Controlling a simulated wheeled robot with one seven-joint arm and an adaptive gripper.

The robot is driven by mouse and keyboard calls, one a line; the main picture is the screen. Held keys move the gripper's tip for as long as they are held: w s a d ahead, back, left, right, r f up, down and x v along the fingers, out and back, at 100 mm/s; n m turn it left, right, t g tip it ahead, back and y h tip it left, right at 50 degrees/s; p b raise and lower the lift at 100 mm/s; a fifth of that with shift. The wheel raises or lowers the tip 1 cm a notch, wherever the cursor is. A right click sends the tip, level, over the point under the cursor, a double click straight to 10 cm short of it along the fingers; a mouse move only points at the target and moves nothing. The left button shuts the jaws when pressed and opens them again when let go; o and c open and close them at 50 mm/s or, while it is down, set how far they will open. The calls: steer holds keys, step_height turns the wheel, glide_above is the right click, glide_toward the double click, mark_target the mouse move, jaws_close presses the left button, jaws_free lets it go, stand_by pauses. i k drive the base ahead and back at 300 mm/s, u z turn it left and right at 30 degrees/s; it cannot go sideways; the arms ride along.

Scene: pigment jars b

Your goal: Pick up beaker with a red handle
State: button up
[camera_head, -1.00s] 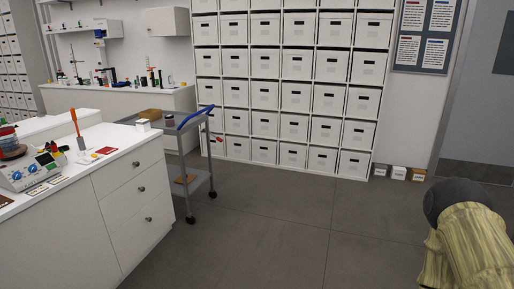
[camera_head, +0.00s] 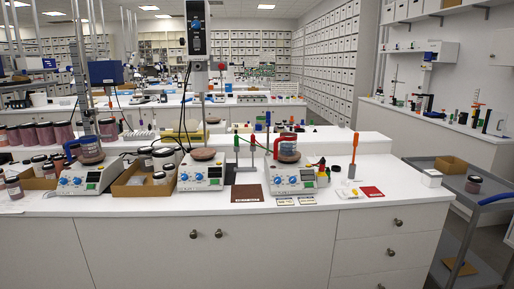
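A beaker with a red handle (camera_head: 288,151) stands on the right-hand hotplate stirrer (camera_head: 293,178) on the white bench. The beaker is small in view, with dark reddish contents, and its red handle is at its left side. Another beaker, with a blue handle (camera_head: 90,150), stands on the left-hand hotplate stirrer (camera_head: 88,179). My gripper is not in view.
The white bench (camera_head: 250,216) has drawers at its front right. A middle stirrer (camera_head: 202,172), cardboard trays with jars (camera_head: 140,181), and an orange-handled tool (camera_head: 353,155) stand nearby. A grey cart (camera_head: 458,180) is at the right.

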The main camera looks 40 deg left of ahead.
mark_target(288, 140)
steer(key=u, duration=1)
steer(key=i, duration=1)
steer(key=u, duration=0.9)
steer(key=i, duration=0.35)
steer(key=u, duration=0.05)
